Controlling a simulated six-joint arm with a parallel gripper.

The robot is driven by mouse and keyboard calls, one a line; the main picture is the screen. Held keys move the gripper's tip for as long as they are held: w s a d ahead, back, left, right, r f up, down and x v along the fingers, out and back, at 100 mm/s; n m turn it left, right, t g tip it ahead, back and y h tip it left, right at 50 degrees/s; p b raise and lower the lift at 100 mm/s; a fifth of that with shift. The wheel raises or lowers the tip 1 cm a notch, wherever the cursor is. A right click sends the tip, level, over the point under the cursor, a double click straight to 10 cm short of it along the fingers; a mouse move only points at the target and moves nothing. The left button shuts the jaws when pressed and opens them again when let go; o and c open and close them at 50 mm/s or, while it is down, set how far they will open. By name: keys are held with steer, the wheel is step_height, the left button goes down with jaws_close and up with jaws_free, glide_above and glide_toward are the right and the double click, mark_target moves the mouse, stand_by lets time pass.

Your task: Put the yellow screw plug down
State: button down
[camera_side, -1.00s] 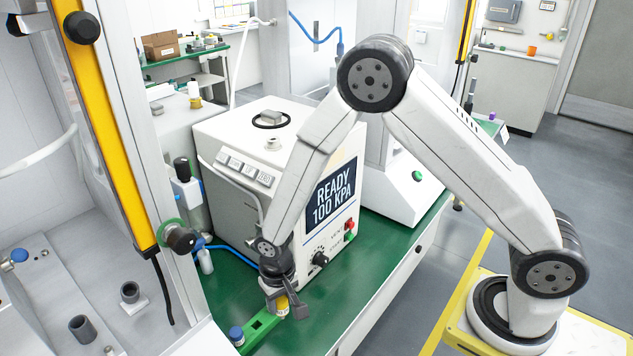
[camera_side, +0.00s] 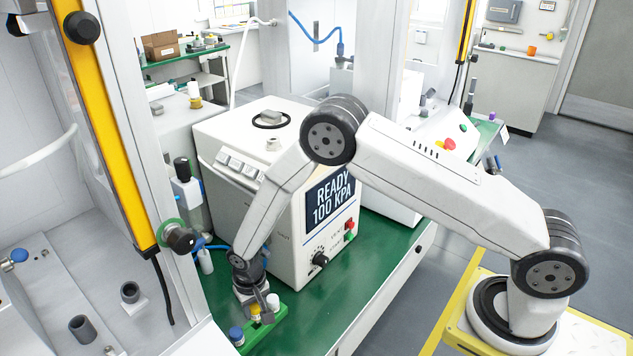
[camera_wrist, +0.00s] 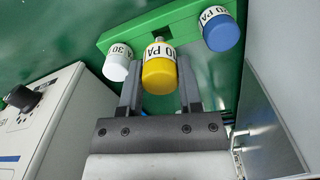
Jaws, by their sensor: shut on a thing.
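My gripper (camera_wrist: 160,92) is shut on the yellow screw plug (camera_wrist: 158,74), with one finger on each side of it. The plug has a white label band and a metal tip pointing at the green rack (camera_wrist: 140,34). It is between the white plug (camera_wrist: 117,66) and the blue plug (camera_wrist: 221,32), beside a dark square opening in the rack. In the side view, my gripper (camera_side: 256,303) is low at the rack (camera_side: 262,332), with the yellow plug (camera_side: 255,312) between the white and blue ones. Whether its tip is seated is unclear.
The white press controller (camera_side: 285,260) reading "READY 100 KPA" stands close to my gripper. A metal post (camera_side: 160,200) with a yellow light strip is to the left. The green bench top (camera_side: 350,275) is clear right of the rack.

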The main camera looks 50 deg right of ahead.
mark_target(255, 315)
steer(key=shift+w+f, duration=0.25)
steer(key=shift+f, duration=1.55)
steer(key=shift+f, duration=0.15)
steer(key=shift+c, duration=1.4)
jaws_free()
step_height(255, 315, up, 12)
steer(key=shift+r, duration=0.1)
